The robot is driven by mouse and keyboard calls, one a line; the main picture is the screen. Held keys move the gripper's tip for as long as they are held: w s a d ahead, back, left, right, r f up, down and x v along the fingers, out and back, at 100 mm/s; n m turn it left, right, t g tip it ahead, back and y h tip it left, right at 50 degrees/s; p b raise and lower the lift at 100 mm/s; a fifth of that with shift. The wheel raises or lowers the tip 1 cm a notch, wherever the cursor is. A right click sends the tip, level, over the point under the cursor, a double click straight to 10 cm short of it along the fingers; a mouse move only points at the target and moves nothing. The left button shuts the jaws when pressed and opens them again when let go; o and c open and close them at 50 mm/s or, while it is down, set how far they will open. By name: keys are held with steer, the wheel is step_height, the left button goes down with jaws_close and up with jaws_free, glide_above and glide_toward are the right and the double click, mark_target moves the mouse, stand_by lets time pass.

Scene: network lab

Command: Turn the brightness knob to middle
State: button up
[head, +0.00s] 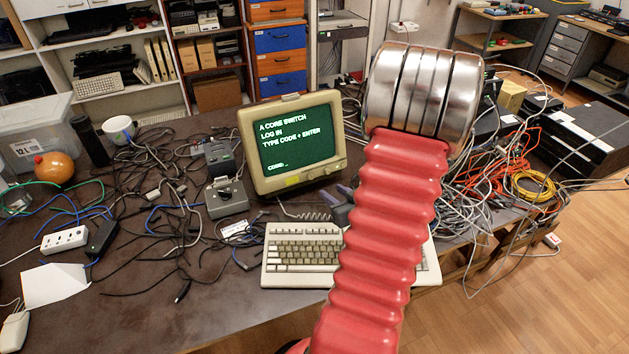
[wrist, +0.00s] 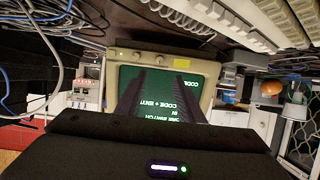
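The beige monitor (head: 332,112) with a green text screen stands upright on the table; it shows upside down in the wrist view (wrist: 207,85). Small round knobs (wrist: 120,53) sit on its front bezel, near one corner. I cannot read which one is brightness or where it points. The two dark fingers of my gripper (wrist: 152,78) stand apart in front of the screen, with screen text showing between them. They hold nothing, and the knobs lie beyond their tips. In the head view, the fingertips (head: 343,203) show beside my red arm, low in front of the monitor.
A beige keyboard (head: 300,254) lies before the monitor, partly hidden by my arm. Grey boxes (head: 227,197) and tangled black cables stand to the left. Heaped grey and orange cables (head: 500,175) lie on the right.

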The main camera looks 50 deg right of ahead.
mark_target(312, 178)
steer(key=x, duration=1.4)
steer(key=shift+a+f, duration=0.1)
steer(key=shift+f, duration=0.05)
steer(key=shift+s, duration=0.1)
steer(key=shift+c, duration=0.4)
jaws_close()
